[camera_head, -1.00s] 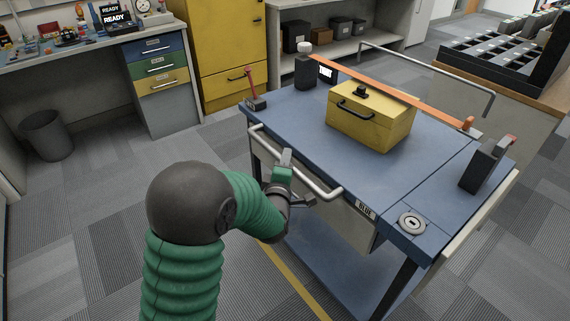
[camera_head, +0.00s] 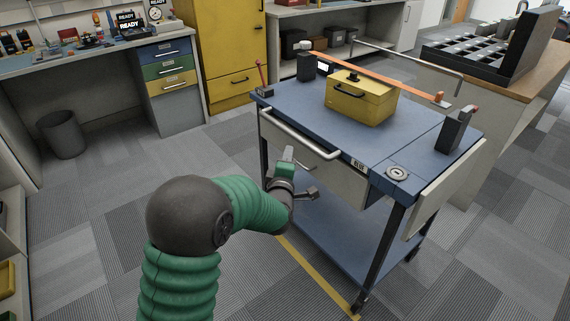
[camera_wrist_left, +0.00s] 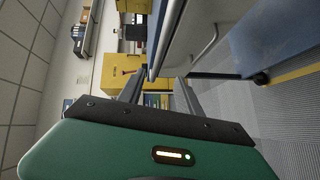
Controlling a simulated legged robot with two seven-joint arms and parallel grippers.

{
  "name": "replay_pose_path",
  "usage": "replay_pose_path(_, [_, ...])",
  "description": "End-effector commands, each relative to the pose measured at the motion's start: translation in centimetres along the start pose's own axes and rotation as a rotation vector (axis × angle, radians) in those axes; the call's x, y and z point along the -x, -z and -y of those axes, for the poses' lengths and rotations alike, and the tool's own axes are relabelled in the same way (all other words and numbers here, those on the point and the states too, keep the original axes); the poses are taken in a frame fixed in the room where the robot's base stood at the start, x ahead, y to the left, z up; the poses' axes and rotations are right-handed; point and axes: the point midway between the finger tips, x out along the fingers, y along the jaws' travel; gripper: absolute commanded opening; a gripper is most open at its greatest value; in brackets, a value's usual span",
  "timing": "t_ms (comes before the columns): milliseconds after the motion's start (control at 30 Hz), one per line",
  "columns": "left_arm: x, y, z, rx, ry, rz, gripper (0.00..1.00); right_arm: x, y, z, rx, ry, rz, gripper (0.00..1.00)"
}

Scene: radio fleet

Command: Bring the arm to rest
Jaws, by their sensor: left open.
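My left arm, with green ribbed sleeves and a dark round joint, comes in from the lower left of the head view. Its gripper (camera_head: 312,193) is in front of the blue cart, below the silver push handle (camera_head: 298,135), and looks apart from it. In the left wrist view my left gripper (camera_wrist_left: 160,88) shows two grey fingers spread apart with nothing between them. The blue cart (camera_head: 300,105) stands beyond the arm. My right gripper is not in view.
A workbench (camera_head: 80,62) with drawers and a waste bin (camera_head: 62,135) stand left. A yellow cabinet (camera_head: 220,50) stands behind. Carpet floor (camera_head: 110,215) is open left of the cart.

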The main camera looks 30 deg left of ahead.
Motion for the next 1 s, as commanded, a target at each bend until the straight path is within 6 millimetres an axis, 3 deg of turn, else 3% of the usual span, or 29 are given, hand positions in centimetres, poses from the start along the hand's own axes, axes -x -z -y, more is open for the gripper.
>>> replay_pose_path(400, [0.1, -0.1, 0.0, -0.003, 0.001, 0.002, 0.41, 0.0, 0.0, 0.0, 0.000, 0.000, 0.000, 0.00])
replay_pose_path(533, [1.8, -1.9, 1.6, -0.140, 0.087, 0.081, 0.41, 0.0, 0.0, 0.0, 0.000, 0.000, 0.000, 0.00])
replay_pose_path(633, [6.2, -4.7, 5.5, -0.435, 0.247, 0.265, 0.41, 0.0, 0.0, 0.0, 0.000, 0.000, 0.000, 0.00])
replay_pose_path(733, [12.4, -6.4, 10.3, -0.767, 0.395, 0.498, 0.41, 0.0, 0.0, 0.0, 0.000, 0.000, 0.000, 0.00])
replay_pose_path(800, [16.5, -6.6, 12.9, -0.953, 0.463, 0.646, 0.41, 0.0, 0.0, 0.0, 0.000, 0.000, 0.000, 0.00])
replay_pose_path(1000, [26.3, -5.1, 18.1, -1.335, 0.579, 1.015, 0.41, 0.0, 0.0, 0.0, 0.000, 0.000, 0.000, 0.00])
